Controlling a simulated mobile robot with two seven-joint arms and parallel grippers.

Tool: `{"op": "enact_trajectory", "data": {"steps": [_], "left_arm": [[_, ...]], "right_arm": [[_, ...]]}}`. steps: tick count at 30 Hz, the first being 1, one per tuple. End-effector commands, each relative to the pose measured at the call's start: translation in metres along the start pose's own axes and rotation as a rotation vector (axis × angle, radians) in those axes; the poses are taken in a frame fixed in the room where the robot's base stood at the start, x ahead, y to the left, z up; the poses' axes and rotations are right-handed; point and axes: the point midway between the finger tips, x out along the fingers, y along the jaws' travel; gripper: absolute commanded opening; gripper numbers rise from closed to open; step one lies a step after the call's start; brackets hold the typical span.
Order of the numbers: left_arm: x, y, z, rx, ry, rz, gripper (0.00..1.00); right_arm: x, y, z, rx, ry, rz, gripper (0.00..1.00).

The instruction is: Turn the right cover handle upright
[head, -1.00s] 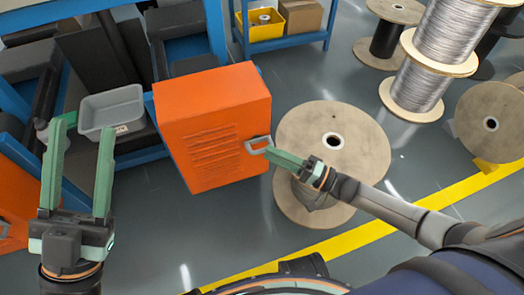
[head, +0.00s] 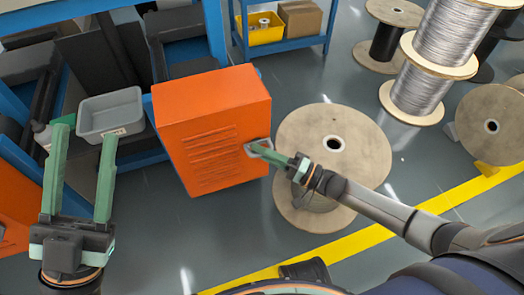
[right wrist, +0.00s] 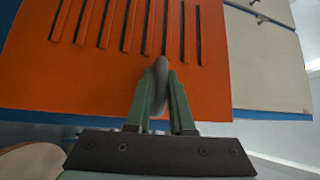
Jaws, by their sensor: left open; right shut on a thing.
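The orange cover (head: 190,155) is a box with slats on its front, and it also shows in the right wrist view (right wrist: 215,70). Its grey loop handle (head: 250,146) sticks out at the cover's right edge. My right gripper (head: 265,150) reaches in from the right and is shut on the handle. In the right wrist view, the rounded end of the handle (right wrist: 160,78) shows between the two green fingers; the rest is partly hidden by them. My left gripper (head: 84,138) is open and empty at the left, its fingers pointing up the picture.
A wooden cable spool (head: 365,150) lies under my right forearm, close beside the cover. A grey bin (head: 90,108) stands behind my left gripper. More spools (head: 412,100) stand at the upper right. Another orange box (head: 15,215) is at the left edge.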

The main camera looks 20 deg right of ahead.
Motion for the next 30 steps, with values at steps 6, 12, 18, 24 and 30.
{"op": "enact_trajectory", "data": {"steps": [6,12,18,24,30], "left_arm": [[0.0001,0.0,-0.0002,-0.001,0.0,-0.001,0.5],[0.0003,-0.0002,-0.0004,-0.001,0.0,-0.001,0.5],[0.0024,-0.0016,-0.0027,-0.003,0.001,-0.003,0.5],[0.0044,-0.0031,-0.0052,-0.005,0.003,-0.004,0.5],[0.0074,-0.0054,-0.0089,-0.007,0.007,-0.006,0.5]], "right_arm": [[0.0006,-0.0021,-0.0006,-0.001,0.0,-0.006,0.0],[0.0008,-0.0028,-0.0007,-0.001,-0.001,-0.007,0.0],[0.0011,-0.0037,-0.0007,-0.01,-0.004,0.001,0.0],[0.0014,-0.0043,-0.0005,-0.019,-0.007,0.009,0.0],[0.0017,-0.005,-0.0004,-0.033,-0.011,0.022,0.0]]}}
